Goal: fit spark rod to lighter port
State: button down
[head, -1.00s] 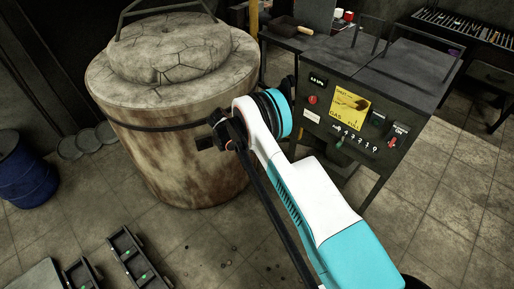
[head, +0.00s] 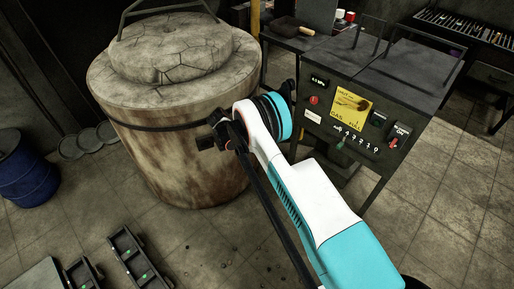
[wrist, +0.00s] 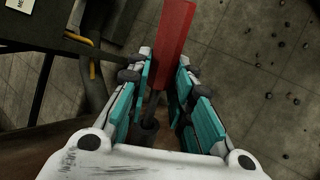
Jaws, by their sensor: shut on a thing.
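A red-handled rod (wrist: 178,38), which looks like the spark rod, is between the teal fingers of my gripper (wrist: 162,82) in the wrist view. My gripper is shut on it. Its thin dark lower part runs down toward a dark round tube end (wrist: 148,128), which may be the lighter port; I cannot tell whether they touch. In the head view my gripper (head: 209,143) is a small dark shape by the furnace's right side, partly hidden by my arm. The rod cannot be made out there.
The large stained furnace (head: 185,165) with a cracked lid stands left of my arm. A dark gas control box (head: 360,120) stands to the right. A blue barrel (head: 25,172) is at far left. Black mould frames (head: 138,258) lie on the floor.

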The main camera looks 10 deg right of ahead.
jog(key=shift+w+a+f, duration=0.1)
jog(key=shift+w+a, duration=0.05)
jog(key=c, duration=1.3)
grip_release()
jog(key=shift+c, duration=0.2)
jog(key=v, duration=1.2)
